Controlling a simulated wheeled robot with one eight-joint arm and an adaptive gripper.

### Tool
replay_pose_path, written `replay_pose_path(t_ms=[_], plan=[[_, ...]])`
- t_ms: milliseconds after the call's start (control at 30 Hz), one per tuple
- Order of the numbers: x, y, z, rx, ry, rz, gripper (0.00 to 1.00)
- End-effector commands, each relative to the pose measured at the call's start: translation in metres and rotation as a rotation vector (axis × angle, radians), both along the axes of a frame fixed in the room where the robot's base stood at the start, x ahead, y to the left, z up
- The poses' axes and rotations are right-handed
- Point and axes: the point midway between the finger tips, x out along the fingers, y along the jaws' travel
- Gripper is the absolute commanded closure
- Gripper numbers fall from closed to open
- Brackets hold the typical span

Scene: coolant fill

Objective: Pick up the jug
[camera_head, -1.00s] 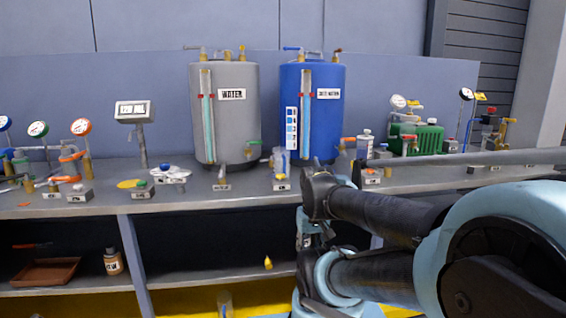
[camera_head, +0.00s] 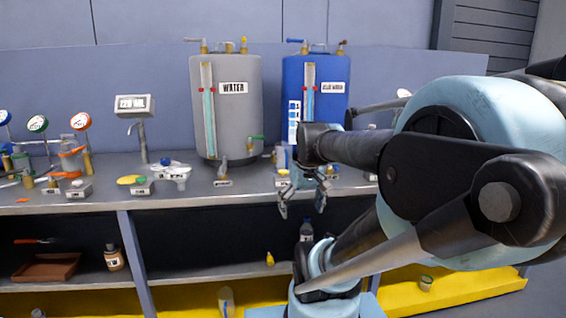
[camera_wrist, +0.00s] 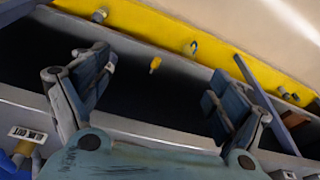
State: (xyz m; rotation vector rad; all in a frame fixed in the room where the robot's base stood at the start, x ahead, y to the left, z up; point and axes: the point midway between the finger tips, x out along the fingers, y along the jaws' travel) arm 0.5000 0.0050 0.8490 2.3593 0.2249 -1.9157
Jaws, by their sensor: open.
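My gripper (camera_head: 301,206) hangs in front of the bench's front edge, below the blue tank. Its fingers are spread with nothing between them; they also show apart in the wrist view (camera_wrist: 160,78). I cannot tell for certain which vessel is the jug. A clear vessel (camera_head: 226,301) stands on the yellow floor under the shelf, apart from my gripper. Another clear vessel (camera_head: 282,157) is on the bench before the blue tank, partly hidden by my arm.
The bench top (camera_head: 95,198) holds a grey water tank (camera_head: 238,120), a blue tank (camera_head: 325,72), gauges and taps. The lower shelf holds a brown tray (camera_head: 46,267), a brown bottle (camera_head: 113,257) and a small yellow item (camera_head: 269,259).

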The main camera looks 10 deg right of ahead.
Motion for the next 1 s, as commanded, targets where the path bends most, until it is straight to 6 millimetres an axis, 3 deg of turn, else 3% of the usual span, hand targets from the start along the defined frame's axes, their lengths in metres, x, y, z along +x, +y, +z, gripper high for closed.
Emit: replay_pose_path(t_ms=[33,200,500,800,1000], plan=[[0.017,0.000,0.018,0.006,-0.004,0.025,0.11],[0.069,0.000,0.067,0.022,-0.020,0.130,0.11],[0.168,-0.006,0.142,0.048,-0.064,0.312,0.11],[0.269,-0.023,0.198,0.064,-0.123,0.487,0.11],[0.317,-0.034,0.218,0.068,-0.158,0.570,0.11]])
